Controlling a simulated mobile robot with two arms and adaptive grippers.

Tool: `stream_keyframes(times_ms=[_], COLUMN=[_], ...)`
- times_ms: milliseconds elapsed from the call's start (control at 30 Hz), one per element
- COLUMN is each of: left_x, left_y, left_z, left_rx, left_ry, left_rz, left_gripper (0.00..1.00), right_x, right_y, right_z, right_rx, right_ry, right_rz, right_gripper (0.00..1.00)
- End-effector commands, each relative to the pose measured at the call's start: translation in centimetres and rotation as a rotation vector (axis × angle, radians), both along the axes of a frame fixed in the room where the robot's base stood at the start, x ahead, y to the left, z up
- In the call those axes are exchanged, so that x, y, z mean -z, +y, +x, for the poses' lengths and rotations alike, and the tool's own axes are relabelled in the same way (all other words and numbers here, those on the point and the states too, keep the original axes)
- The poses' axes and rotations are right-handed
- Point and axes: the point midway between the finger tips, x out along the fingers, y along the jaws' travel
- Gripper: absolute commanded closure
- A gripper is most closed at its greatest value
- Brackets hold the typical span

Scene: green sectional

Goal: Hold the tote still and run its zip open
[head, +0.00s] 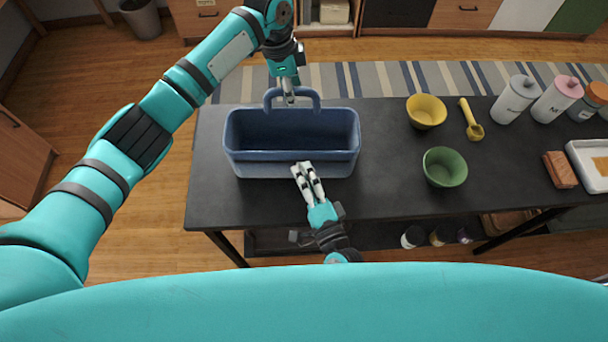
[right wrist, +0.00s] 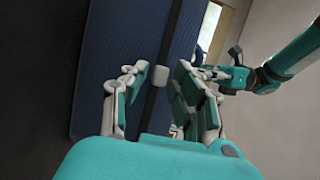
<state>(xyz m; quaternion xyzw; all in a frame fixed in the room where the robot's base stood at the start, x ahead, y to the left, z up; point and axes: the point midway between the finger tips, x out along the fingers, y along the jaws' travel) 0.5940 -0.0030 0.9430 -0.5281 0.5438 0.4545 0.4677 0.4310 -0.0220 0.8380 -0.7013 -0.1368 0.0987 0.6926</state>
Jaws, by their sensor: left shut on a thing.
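The blue tote (head: 240,155) stands on the dark table, with an arched handle (head: 316,94) at its far side. My left gripper (head: 289,98) is shut on this handle from above.
On the dark table (head: 390,190), a yellow bowl (head: 426,111), a green bowl (head: 444,167) and a yellow scoop (head: 472,120) stand right of the tote. Bottles (head: 515,99), a brown block (head: 560,169) and a white tray (head: 585,165) are at the far right.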

Motion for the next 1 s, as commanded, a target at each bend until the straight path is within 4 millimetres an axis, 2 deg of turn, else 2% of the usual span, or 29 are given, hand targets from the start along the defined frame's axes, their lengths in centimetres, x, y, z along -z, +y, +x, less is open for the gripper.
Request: stream_keyframes(times_ms=[33,200,600,667,900,1000], left_x=[0.0,0.0,0.0,0.0,0.0,0.0], left_y=[0.0,0.0,0.0,0.0,0.0,0.0], left_z=[0.0,0.0,0.0,0.0,0.0,0.0], left_rx=[0.000,0.000,0.000,0.000,-0.001,0.000], left_ry=[0.000,0.000,-0.001,-0.001,-0.001,-0.001], left_rz=[0.000,0.000,0.000,0.000,-0.001,-0.001], left_gripper=[1.00,1.00,1.00,1.00,1.00,1.00], right_x=[0.0,0.0,0.1,0.1,0.1,0.2], right_y=[0.0,0.0,0.2,1.0,6.8,8.6], right_z=[0.0,0.0,0.0,0.0,0.3,0.5], right_rx=[0.000,0.000,0.000,0.000,0.000,-0.001], right_ry=[0.000,0.000,0.001,0.003,0.004,0.004], right_rz=[0.000,0.000,0.001,0.002,0.004,0.003], right_gripper=[0.81,1.00,1.00,1.00,1.00,1.00])
